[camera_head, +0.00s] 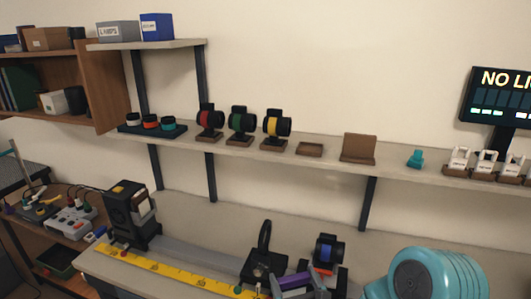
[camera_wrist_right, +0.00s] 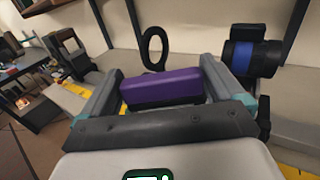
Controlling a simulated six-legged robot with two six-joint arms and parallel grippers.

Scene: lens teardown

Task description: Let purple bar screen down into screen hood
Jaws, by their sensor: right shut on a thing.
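The purple bar screen (camera_wrist_right: 165,87) lies across between the two fingers of my right gripper (camera_wrist_right: 163,80), which is shut on it. In the head view the right gripper (camera_head: 300,284) is at the bottom, low over the bench, with the purple bar (camera_head: 293,280) partly showing. My left gripper is not in view. I cannot tell for sure which part is the screen hood; a black housing (camera_head: 128,220) with a pale opening stands at the left end of the bench. Anything directly under the bar is hidden.
A yellow ruler (camera_head: 160,265) runs along the bench. A black ring holder (camera_head: 262,262) and a blue-banded lens holder (camera_head: 327,250) stand close behind the right gripper. The shelf (camera_head: 230,150) above holds several lenses and small stands.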

